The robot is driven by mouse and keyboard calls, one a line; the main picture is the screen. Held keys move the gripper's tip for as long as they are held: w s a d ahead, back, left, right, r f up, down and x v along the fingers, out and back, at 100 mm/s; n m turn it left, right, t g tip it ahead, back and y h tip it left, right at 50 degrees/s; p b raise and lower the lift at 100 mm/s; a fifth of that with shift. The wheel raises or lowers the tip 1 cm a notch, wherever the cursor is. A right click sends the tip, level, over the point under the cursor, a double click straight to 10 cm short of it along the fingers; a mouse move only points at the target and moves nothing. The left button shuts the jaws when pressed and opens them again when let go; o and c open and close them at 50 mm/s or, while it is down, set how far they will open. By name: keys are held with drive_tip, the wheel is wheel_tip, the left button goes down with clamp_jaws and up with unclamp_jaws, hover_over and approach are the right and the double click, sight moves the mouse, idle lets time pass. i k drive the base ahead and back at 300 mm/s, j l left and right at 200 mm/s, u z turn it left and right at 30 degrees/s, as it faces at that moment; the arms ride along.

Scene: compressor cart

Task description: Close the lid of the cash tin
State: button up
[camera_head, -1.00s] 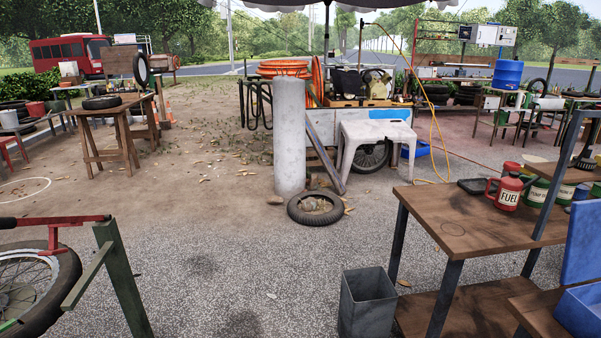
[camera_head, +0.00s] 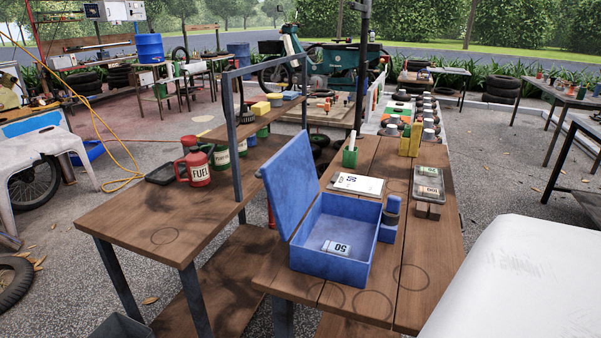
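The cash tin (camera_head: 328,262) is a blue open box on the wooden table in the middle of the head view. Its lid (camera_head: 289,187) is open and stands nearly upright on the tin's left side. A small white item marked 50 (camera_head: 336,248) lies inside on the tin's floor. My gripper is not in view.
The wooden table (camera_head: 419,273) also holds a blue stamp-like object (camera_head: 390,218), a white pad (camera_head: 358,184), a yellow holder (camera_head: 410,140) and a tray with notes (camera_head: 429,185). A dark metal shelf post (camera_head: 233,145) and red fuel can (camera_head: 194,168) stand left. A white surface (camera_head: 498,285) fills the lower right.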

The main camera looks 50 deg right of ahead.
sight(289, 177)
drive_tip(key=i+j+z, duration=0.2)
drive_tip(key=z, duration=0.25)
drive_tip(key=i+j+z, duration=0.25)
drive_tip(key=z, duration=0.25)
drive_tip(key=i+j+z, duration=0.15)
drive_tip(key=j+z, duration=1.45)
drive_tip(key=j, duration=0.15)
drive_tip(key=i+j+z, duration=0.2)
drive_tip(key=i+j, duration=0.2)
drive_tip(key=j, duration=0.1)
